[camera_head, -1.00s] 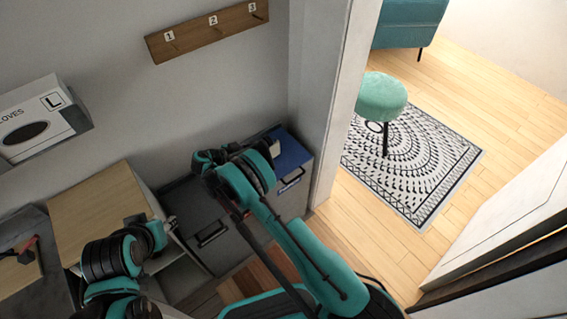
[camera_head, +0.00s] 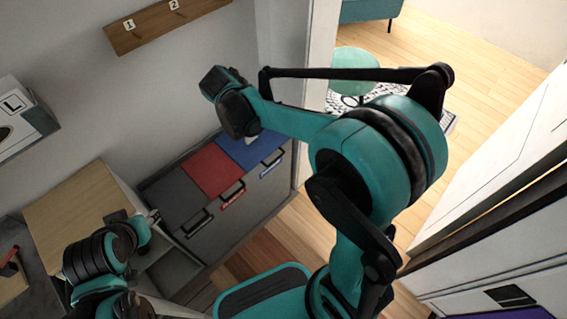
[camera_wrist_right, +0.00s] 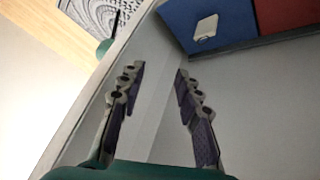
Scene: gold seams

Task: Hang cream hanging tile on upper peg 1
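The cream hanging tile (camera_wrist_right: 205,27) lies on the blue bin lid (camera_wrist_right: 183,22) in the right wrist view, small and flat. In the head view my right arm mostly covers it. Upper peg 1 (camera_head: 133,33) sticks out of the wooden peg rail (camera_head: 155,34) on the wall at upper left, under the label 1, and is empty. My right gripper (camera_wrist_right: 159,72) is open with nothing between its fingers, apart from the tile; its fingers are hard to make out in the head view. My left gripper (camera_head: 152,218) is at lower left, over the cabinet; its opening is unclear.
Grey, red (camera_head: 212,170) and blue bins stand in a row against the wall. A wooden-topped cabinet (camera_head: 75,200) is left of them, and a glove box (camera_head: 22,118) is on the wall. A doorway on the right shows a green stool (camera_head: 352,62).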

